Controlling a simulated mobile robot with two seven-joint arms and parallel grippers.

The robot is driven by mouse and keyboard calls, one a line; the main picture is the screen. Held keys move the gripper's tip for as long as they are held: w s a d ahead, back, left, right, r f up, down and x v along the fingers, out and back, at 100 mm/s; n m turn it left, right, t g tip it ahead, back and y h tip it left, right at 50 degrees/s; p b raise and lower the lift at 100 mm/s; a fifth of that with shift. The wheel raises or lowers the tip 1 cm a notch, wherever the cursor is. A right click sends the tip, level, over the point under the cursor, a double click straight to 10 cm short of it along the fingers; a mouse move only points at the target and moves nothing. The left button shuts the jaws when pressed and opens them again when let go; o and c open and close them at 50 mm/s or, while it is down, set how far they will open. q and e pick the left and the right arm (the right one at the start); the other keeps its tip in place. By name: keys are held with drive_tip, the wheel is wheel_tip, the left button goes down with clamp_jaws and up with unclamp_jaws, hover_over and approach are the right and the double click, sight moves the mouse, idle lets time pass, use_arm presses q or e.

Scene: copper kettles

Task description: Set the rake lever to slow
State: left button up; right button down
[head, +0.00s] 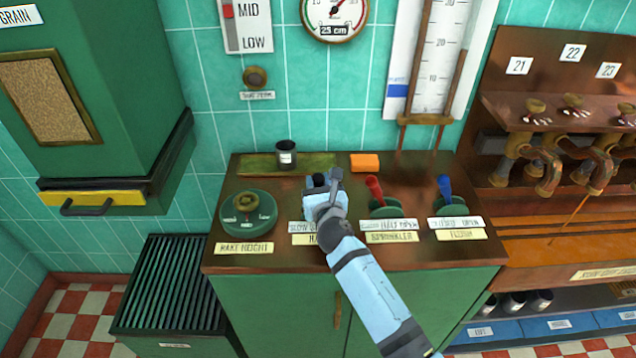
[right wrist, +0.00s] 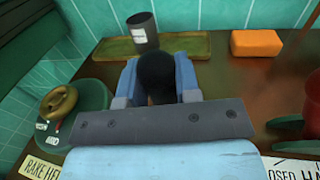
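The rake lever (head: 319,180) has a black knob and stands on the brown counter top (head: 400,170), left of the red sprinkler lever (head: 374,188). Its plate (head: 300,227) reads SLOW at the left end; my arm hides the rest. My right gripper (head: 322,187) is at the lever and covers most of it. In the right wrist view the black knob (right wrist: 157,75) fills the gap between the two blue fingers, which appear to press on both sides. The lever's base is hidden, so I cannot tell its exact setting. My left gripper is out of view.
A round rake height dial (head: 248,212) sits to the left. A dark cup (head: 287,155) on a green tray (head: 240,163) and an orange block (head: 365,162) are behind. A blue flush-like lever (head: 445,187) stands at the right, and taps (head: 545,175) beyond it.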

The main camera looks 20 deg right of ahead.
drive_tip(key=shift+a+r+p, duration=0.1)
drive_tip(key=shift+p, duration=0.2)
drive_tip(key=a+n+p, duration=0.1)
drive_tip(key=p, duration=0.1)
drive_tip(key=a+f+n+p, duration=0.1)
drive_tip(key=a+n+p, duration=0.1)
drive_tip(key=p, duration=0.1)
drive_tip(key=w+a+n+g+p, duration=0.1)
drive_tip(key=n+p, duration=0.1)
drive_tip(key=shift+w+a+f, duration=0.1)
drive_tip(key=shift+a+f, duration=0.05)
drive_tip(key=c, duration=0.8)
unclamp_jaws()
drive_tip(key=s, duration=0.4)
drive_tip(key=s+a, duration=0.1)
drive_tip(key=s, duration=0.4)
drive_tip(key=s+r, duration=0.1)
drive_tip(key=s, duration=0.3)
drive_tip(key=shift+s+a, duration=0.2)
drive_tip(key=shift+s, duration=0.15)
